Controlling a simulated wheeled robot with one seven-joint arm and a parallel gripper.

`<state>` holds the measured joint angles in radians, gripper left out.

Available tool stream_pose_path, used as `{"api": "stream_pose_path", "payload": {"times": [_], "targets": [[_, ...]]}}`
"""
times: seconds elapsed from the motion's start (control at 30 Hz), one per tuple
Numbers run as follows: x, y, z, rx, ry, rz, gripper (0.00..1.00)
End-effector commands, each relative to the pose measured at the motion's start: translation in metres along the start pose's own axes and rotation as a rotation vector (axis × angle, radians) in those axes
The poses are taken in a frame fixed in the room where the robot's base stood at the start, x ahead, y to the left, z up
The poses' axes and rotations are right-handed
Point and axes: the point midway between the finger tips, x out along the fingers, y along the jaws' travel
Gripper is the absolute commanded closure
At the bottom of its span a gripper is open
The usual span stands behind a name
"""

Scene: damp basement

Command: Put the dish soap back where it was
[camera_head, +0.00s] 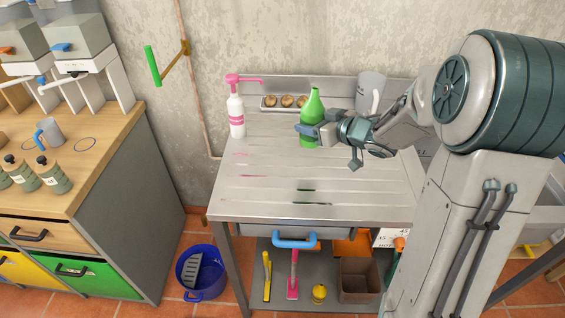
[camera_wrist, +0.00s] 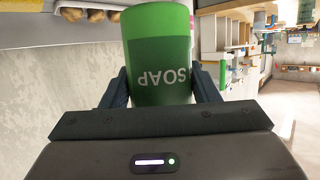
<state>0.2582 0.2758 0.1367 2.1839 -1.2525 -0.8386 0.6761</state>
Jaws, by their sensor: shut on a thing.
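The dish soap is a green bottle (camera_head: 313,104) with a narrow top, upright over the back middle of the metal table (camera_head: 260,181). My gripper (camera_head: 308,131) is shut around its body from the right. In the wrist view the bottle (camera_wrist: 158,50) fills the middle between my two fingers (camera_wrist: 160,88), and its label reads SOAP. I cannot tell whether the bottle's base touches the table top.
A white pump bottle with a pink head (camera_head: 236,112) stands left of the soap. A tray of round brown things (camera_head: 286,102) lies behind, and a grey mug (camera_head: 370,88) stands at the back right. Pink and dark green streaks mark the table top. Its front left is clear.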

Motion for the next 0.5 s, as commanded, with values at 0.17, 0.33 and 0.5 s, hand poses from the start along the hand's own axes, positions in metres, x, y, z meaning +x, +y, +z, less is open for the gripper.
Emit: {"api": "stream_pose_path", "payload": {"times": [0.17, 0.33, 0.5], "targets": [[0.021, -0.043, 0.022, 0.001, -0.001, -0.006, 0.76], [0.036, -0.073, 0.036, 0.001, 0.0, -0.006, 0.76], [0.041, -0.086, 0.042, 0.0, 0.0, -0.003, 0.76]]}}
